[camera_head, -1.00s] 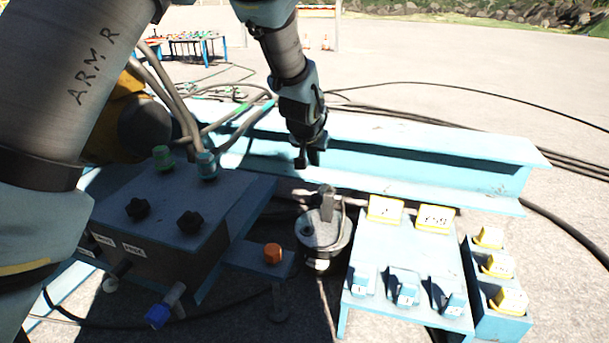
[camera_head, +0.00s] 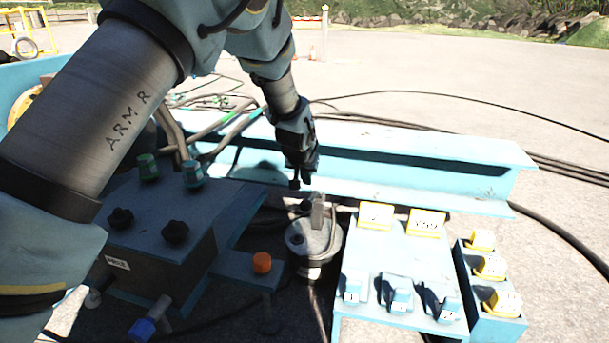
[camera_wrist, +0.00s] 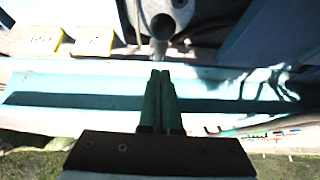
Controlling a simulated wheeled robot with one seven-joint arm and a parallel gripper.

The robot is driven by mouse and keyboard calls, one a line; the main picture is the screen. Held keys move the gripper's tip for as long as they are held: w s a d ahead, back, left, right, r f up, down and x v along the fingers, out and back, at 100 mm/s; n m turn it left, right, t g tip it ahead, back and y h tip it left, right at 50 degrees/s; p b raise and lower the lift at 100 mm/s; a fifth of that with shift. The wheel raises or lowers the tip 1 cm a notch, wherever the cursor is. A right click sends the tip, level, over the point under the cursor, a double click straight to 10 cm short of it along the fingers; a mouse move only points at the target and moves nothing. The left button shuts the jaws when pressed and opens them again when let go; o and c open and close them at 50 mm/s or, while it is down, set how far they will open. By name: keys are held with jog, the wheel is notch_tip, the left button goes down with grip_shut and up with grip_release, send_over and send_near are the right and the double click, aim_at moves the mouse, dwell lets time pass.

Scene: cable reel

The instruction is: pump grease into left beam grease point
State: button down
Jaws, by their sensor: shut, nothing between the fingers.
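My gripper (camera_head: 300,184) is shut and empty, pointing down just above and behind a round grey metal pot (camera_head: 312,250). The pot has an upright grey lever or post (camera_head: 317,210) on top; it stands beside the small blue table. Contact cannot be told. A long blue beam (camera_head: 430,155) lies behind. No grease point can be made out for certain; an orange cap (camera_head: 262,263) sits on a blue bracket left of the pot.
A blue table (camera_head: 385,255) with yellow labels and blue blocks stands right of the pot. A blue box (camera_head: 490,300) with yellow-topped blocks is beside it. A control box (camera_head: 165,225) with black knobs and hoses is at left. Black cables (camera_head: 575,240) lie on the ground.

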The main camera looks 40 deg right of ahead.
aim_at(306, 203)
jog(key=shift+a+f+b, duration=0.15)
jog(key=shift+f+b, duration=0.4)
jog(key=shift+f, duration=1.8)
jog(key=shift+f, duration=0.1)
jog(key=s+a+f+t+h+b, duration=0.1)
jog(key=f+b, duration=0.4)
jog(key=f, duration=0.3)
jog(key=s+a+f+t+h+b, duration=0.1)
jog(key=a+f+h+b, duration=0.1)
jog(key=f+b, duration=0.4)
jog(key=shift+a+f, duration=0.25)
jog(key=shift+f, duration=0.7)
jog(key=shift+s+f, duration=0.1)
jog(key=shift+s, duration=0.05)
